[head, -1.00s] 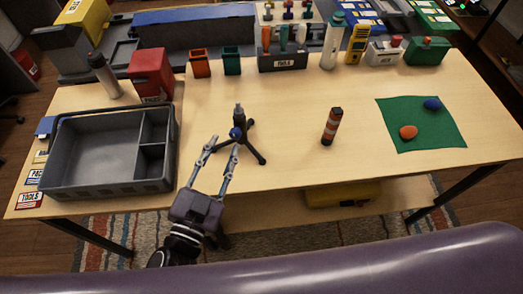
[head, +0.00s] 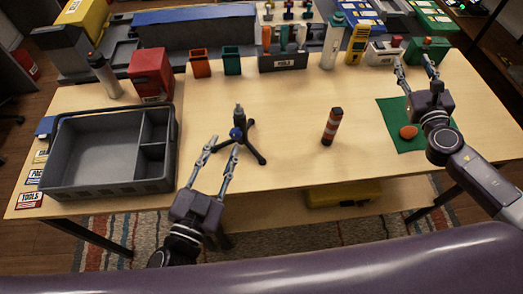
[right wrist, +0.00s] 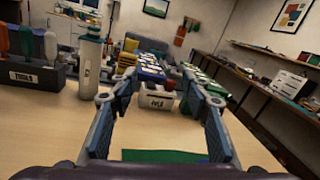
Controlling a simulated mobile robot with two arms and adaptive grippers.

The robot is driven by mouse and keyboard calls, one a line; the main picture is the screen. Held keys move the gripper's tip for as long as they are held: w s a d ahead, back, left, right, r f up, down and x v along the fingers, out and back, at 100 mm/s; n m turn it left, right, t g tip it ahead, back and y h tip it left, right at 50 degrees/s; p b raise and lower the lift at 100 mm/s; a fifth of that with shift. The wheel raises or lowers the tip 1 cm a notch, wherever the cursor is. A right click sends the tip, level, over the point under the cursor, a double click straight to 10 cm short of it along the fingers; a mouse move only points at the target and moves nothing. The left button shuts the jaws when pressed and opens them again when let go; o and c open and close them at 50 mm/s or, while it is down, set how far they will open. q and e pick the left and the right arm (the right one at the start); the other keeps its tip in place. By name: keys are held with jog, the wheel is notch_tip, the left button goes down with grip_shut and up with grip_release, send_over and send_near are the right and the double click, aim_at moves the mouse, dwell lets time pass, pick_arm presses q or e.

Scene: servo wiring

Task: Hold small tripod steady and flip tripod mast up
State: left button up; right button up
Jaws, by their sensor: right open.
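The small black tripod (head: 239,122) stands with legs spread on the table, left of centre in the head view. It has a short upright part on top and a blue knob (head: 235,132) at its side. My left gripper (head: 226,143) is at the tripod's near side, fingers apart, tips close to the legs. Whether they touch is unclear. My right gripper (head: 413,62) is open and empty above the right part of the table, far from the tripod. Its spread fingers also show in the right wrist view (right wrist: 156,78), where the tripod is not visible.
A red-and-black striped cylinder (head: 332,127) stands right of the tripod. A grey divided tray (head: 95,190) is at left. A green mat (head: 393,117) with an orange egg-shaped object (head: 408,132) lies under my right arm. Bins and bottles line the back.

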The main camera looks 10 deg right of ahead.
jog(key=s+a+n+y, duration=0.2)
jog(key=a+n+y, duration=0.4)
jog(key=a, duration=1)
jog(key=g+y, duration=0.3)
jog(key=y, duration=0.3)
send_near(245, 134)
jog(key=shift+w+a+m, duration=0.15)
jog(key=shift+w+a, duration=0.2)
jog(key=shift+w, duration=0.25)
jog(key=shift+w+a+m, duration=0.15)
jog(key=shift+w+a, duration=0.25)
jog(key=shift+w, duration=0.25)
jog(key=shift+w+a, duration=0.15)
jog(key=shift+a, duration=0.1)
jog(key=shift+x, duration=3.5)
grip_shut()
